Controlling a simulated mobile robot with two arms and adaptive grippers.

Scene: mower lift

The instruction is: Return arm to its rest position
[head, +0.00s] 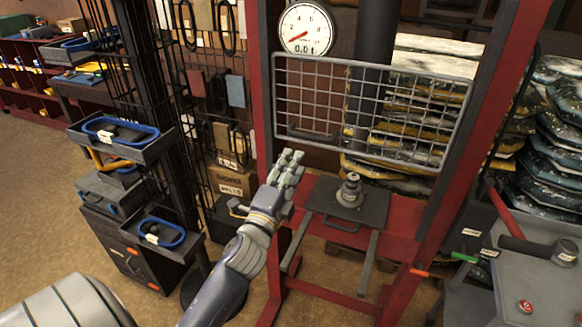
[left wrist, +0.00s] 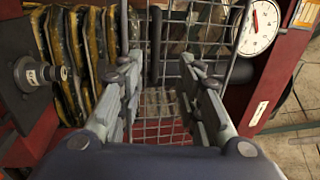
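My left arm reaches up from the bottom of the head view. Its gripper (head: 289,162) is raised beside the left post of a red press frame (head: 262,110), in front of and below the wire mesh guard (head: 290,110). In the left wrist view the two fingers of the gripper (left wrist: 160,68) stand well apart with nothing between them, and the mesh guard (left wrist: 158,115) shows behind the gap. I cannot tell whether the fingers touch the frame. My right gripper is not in view.
The press has a round dial gauge (head: 306,30) and a metal stepped part (head: 350,190) on its dark plate. A tray rack (head: 125,140) stands left. A grey control box (head: 540,285) with a red button is at lower right. Stacked bags (head: 420,90) are behind. Open floor lies at left.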

